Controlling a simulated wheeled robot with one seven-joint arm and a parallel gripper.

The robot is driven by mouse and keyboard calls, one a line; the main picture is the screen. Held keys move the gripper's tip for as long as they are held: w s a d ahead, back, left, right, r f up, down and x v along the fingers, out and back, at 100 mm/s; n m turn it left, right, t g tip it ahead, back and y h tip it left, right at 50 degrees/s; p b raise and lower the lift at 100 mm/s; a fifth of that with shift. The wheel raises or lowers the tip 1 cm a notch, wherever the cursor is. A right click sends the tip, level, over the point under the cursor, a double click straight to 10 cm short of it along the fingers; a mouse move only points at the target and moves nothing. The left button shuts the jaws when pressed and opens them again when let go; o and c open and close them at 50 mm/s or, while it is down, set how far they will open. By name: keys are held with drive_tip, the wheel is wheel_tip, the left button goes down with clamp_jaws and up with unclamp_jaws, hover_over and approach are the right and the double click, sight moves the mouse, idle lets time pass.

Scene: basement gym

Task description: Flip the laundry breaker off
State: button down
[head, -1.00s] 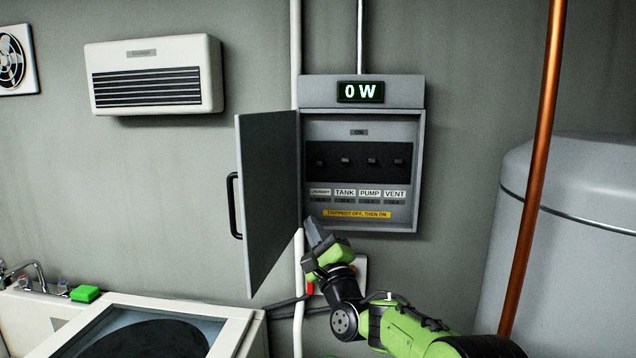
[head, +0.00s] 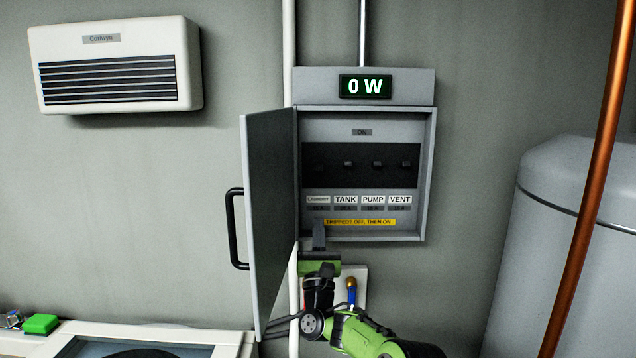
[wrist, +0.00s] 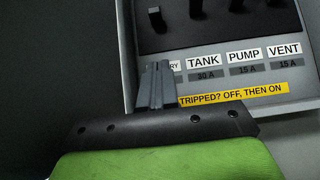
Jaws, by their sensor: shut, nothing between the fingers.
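The breaker panel (head: 430,150) is on the wall with its door open to the left. A row of dark switches sits under an "ON" plate. The laundry switch (wrist: 157,20) is the leftmost, above a label partly hidden by my fingers in the wrist view; it is hard to make out in the head view, and I cannot tell its position. My gripper (head: 318,230) is shut and empty, pointing up at the panel's lower left edge. In the wrist view its fingertips (wrist: 157,70) overlap the laundry label, below the switch.
The open door (head: 270,210) with its black handle stands close left of my gripper. The TANK switch (head: 348,164) and others are to the right. A display (head: 365,87) reads 0 W. A copper pipe (head: 590,190) and grey tank (head: 560,230) stand right.

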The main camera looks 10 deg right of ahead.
sight(320, 170)
drive_tip(key=p+x, duration=0.3)
drive_tip(key=x, duration=0.4)
drive_tip(key=shift+w+d+r+p, duration=0.15)
drive_tip(key=shift+r+p, duration=0.15)
drive_tip(key=shift+r, duration=0.15)
wheel_tip(320, 170, up, 3)
drive_tip(key=shift+f+p, duration=0.1)
drive_tip(key=shift+p, duration=0.4)
drive_tip(key=shift+s+r, duration=0.2)
drive_tip(key=shift+r, duration=0.25)
drive_tip(key=shift+w+f, duration=0.1)
drive_tip(key=shift+d, duration=0.1)
